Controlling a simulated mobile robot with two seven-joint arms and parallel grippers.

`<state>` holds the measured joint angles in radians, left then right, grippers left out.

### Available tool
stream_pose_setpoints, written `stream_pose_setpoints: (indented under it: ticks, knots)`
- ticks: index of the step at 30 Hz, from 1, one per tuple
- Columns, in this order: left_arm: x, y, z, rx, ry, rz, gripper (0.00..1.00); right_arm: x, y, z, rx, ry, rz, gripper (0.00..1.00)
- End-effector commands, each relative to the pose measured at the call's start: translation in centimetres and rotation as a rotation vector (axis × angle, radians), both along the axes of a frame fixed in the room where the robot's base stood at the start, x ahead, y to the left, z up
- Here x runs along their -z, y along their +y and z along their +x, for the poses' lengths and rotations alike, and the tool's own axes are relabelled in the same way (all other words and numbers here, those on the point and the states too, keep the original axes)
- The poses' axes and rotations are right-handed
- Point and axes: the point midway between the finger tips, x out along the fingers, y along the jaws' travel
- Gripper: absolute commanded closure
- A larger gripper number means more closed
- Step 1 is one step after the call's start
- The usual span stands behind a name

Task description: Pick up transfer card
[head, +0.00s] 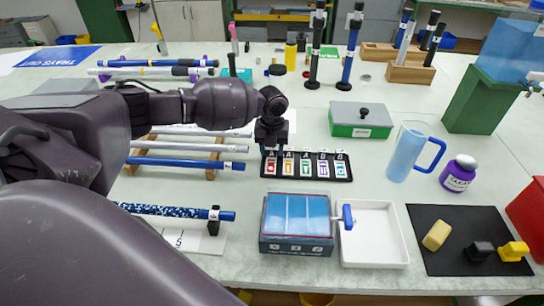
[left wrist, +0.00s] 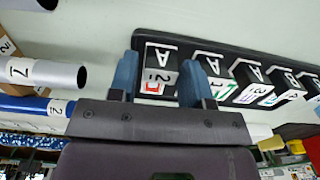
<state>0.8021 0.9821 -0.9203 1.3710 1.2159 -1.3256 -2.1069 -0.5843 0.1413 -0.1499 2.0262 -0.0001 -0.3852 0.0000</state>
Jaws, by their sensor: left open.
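A black rack (head: 307,180) on the table holds a row of several upright cards with differently coloured symbols. Which one is the transfer card I cannot tell. My left gripper (head: 271,146) is over the left end of the rack, at the red-marked card (head: 270,166). In the left wrist view, its two blue fingertips (left wrist: 158,78) are open, one on either side of the red-marked card (left wrist: 158,58). Whether they touch it I cannot tell. The neighbouring green-marked card (left wrist: 216,88) is close beside one finger. My right gripper is not in view.
Blue rods on a wooden rack (head: 212,172) lie left of the card rack. A blue-topped box (head: 290,248) and white tray (head: 372,250) stand in front. A green box (head: 360,131), blue pitcher (head: 405,152) and purple jar (head: 457,178) stand to the right.

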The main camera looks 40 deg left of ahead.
Motion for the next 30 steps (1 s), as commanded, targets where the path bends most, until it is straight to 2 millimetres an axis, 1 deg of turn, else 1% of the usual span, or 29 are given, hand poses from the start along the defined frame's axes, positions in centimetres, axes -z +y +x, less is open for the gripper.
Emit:
stream_pose_setpoints:
  ticks: [5,8,12,19,23,26,29,30]
  knots:
    - [-0.1,0.0,0.0,0.000,-0.001,0.001,0.55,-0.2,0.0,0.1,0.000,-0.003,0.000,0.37]
    - [-0.1,0.0,0.0,0.000,-0.001,0.001,0.69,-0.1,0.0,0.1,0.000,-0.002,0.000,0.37]
    - [-0.1,0.0,0.0,0.000,-0.002,0.000,0.91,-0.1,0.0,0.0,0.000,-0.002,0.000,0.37]
    - [-0.1,0.0,0.0,0.000,-0.002,0.000,0.91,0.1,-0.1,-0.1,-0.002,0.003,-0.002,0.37]
    - [-0.9,0.0,0.1,0.000,-0.004,0.000,0.91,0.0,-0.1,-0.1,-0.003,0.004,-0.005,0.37]
    - [-2.2,0.1,0.1,-0.001,-0.005,0.001,0.91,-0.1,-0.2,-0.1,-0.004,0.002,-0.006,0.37]
    - [-4.3,0.1,0.1,0.000,-0.008,0.001,0.91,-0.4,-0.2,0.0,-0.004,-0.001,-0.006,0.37]
    - [-5.2,0.1,0.2,0.000,-0.007,0.001,0.91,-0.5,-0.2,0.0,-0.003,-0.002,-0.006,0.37]
